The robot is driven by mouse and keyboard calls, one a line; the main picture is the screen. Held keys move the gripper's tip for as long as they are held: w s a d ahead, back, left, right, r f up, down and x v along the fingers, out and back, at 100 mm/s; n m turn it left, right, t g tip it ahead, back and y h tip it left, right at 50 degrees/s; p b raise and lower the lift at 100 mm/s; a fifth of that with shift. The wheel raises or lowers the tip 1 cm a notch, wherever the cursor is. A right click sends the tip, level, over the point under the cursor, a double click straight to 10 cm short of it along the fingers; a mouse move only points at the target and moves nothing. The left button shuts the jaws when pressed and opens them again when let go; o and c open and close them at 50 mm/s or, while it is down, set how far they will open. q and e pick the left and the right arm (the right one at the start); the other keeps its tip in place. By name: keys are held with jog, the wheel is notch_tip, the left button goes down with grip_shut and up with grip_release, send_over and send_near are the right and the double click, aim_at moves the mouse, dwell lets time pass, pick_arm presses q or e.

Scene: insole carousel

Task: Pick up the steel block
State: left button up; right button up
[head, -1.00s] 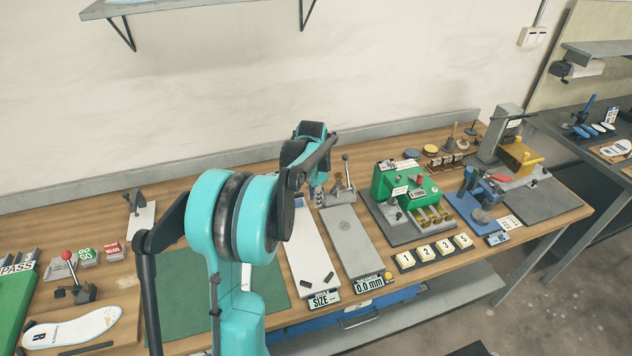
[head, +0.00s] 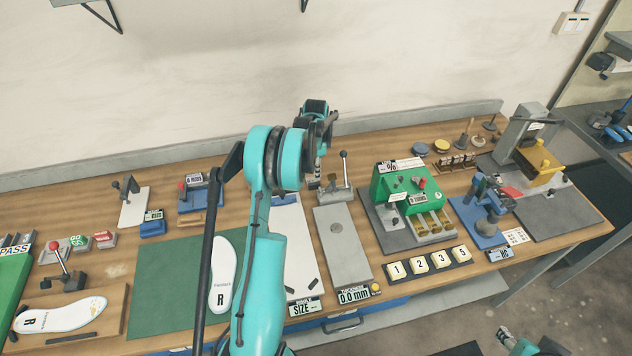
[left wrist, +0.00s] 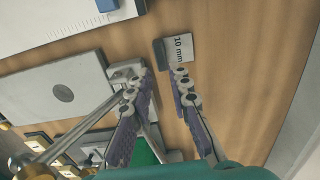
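The steel block (left wrist: 178,50), a small grey block marked "10 mm", lies on the wooden bench in the left wrist view. My left gripper (left wrist: 161,82) is open, its two purple-padded fingers apart, with the block just beyond the fingertips and nothing between them. In the head view my left gripper (head: 319,168) hangs over the back of the bench, beside the lever clamp of the thickness gauge. I cannot make out the block there. A teal and dark part of my right arm shows at the bottom right of the head view; its fingers are unclear.
The thickness gauge plate (head: 342,246) and its upright lever (head: 345,168) stand close to my left gripper. A white size board (head: 300,262) lies left of it. A green machine (head: 408,189) stands to the right. Bare wood surrounds the block.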

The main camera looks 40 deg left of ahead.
aim_at(314, 183)
pick_arm(q)
jog(key=f, duration=0.3)
jog(key=f+b, duration=0.1)
jog(key=f, duration=0.1)
jog(key=shift+s+a+f, duration=0.15)
jog(key=shift+a+f, duration=0.1)
jog(key=shift+f, duration=0.1)
jog(key=shift+r, duration=0.1)
grip_shut()
jog(key=shift+r, duration=0.1)
